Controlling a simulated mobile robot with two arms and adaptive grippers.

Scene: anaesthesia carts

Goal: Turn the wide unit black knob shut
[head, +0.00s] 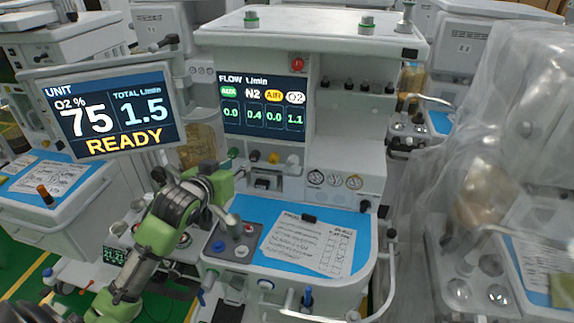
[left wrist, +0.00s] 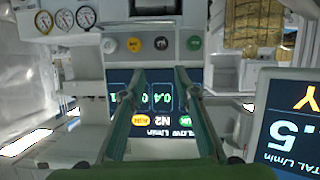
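The wide unit (head: 310,45) stands in the middle of the head view. Below its flow screen (head: 262,104) is a row of green, black, yellow and white knobs. The black knob (head: 254,156) is second from the left there. In the left wrist view, turned upside down, the black knob (left wrist: 161,43) shows between and beyond my fingertips. My left gripper (left wrist: 161,76) is open, its two fingers apart with nothing between them. It appears short of the knob, not visibly touching it. In the head view, its fingertips are hard to make out. My right gripper is not in view.
A monitor (head: 115,110) on an arm hangs left of the unit, close to my left arm. The blue worktop (head: 250,208) below holds a paper sheet (head: 308,245). Three gauges (left wrist: 64,18) sit beside the knobs. A plastic-covered unit (head: 500,150) stands at right.

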